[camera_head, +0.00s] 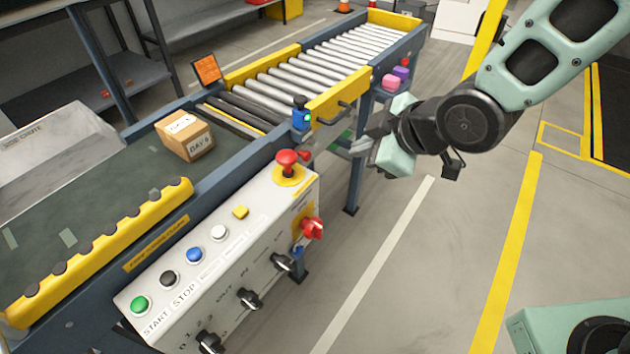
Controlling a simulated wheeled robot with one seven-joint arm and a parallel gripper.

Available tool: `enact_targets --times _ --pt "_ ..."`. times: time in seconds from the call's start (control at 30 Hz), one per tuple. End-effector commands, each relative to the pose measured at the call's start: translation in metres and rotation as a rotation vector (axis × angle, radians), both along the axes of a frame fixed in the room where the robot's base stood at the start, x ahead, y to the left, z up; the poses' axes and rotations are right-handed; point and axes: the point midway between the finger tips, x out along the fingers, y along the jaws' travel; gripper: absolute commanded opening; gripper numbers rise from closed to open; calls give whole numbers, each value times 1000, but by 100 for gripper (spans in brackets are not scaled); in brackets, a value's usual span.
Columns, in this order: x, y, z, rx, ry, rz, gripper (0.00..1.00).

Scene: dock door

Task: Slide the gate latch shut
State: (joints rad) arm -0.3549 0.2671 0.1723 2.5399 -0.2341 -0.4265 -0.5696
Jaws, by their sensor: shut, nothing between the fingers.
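A yellow side plate (338,97) sits on the near side of the roller conveyor, where the belt meets the rollers. A small dark bar (347,104) on this plate looks like the gate latch; it is too small to tell its position. My gripper (360,146) is in front of and below the plate, to the right of the control box. Its fingers are shut with nothing held, and they appear apart from the dark bar. Part of the gripper is hidden by its own wrist.
A white control box (225,255) with buttons, knobs and a red stop button (288,160) stands at the front. A cardboard box (185,136) is on the belt. Pink (391,83) and purple blocks are beyond my gripper. Floor to the right is clear.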

Motion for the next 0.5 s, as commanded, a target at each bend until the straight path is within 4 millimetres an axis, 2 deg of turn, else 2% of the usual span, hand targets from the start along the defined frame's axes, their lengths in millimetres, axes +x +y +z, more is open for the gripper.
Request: enact_targets --times 0.03,0.1,0.3,0.5 --pt "8 1 -29 9 -50 34 0" --pt "19 5 -46 25 -134 89 0" --pt "42 12 -91 73 -381 229 0" --pt "51 13 -125 121 -611 332 0"
